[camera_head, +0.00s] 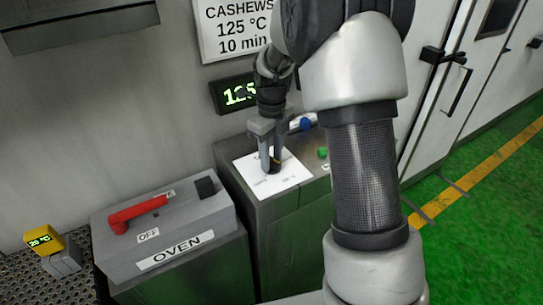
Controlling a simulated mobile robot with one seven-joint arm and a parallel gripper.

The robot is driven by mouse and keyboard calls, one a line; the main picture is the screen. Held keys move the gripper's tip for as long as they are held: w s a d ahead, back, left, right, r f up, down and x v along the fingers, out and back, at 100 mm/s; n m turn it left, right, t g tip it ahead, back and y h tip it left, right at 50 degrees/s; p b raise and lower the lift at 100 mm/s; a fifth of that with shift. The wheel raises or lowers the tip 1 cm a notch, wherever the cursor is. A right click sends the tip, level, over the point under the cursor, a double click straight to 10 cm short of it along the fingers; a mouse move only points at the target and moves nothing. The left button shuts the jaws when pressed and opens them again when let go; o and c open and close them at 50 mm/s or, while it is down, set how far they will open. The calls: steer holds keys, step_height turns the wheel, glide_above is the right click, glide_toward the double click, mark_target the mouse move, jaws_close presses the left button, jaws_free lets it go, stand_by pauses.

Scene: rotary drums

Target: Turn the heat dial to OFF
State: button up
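The heat dial (274,167) is a small dark knob with a thin yellow mark, on a white scale plate (290,183) on top of a grey cabinet. My gripper (270,163) points down at it, with its two grey fingers close together at the knob. The fingers hide most of the dial, so I cannot tell whether they grip it or where it points. The scale's printing is too small to read. A black display (238,94) behind shows green digits that look like 125, partly covered by my arm.
Left of the dial is a grey OVEN box (178,248) with a red lever (139,209) and an OFF label. A blue button (306,124) and a green button (322,153) are right of the dial. A CASHEWS 125 °C 10 min sign (236,30) hangs above. Green floor lies right.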

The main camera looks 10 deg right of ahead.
jaws_close()
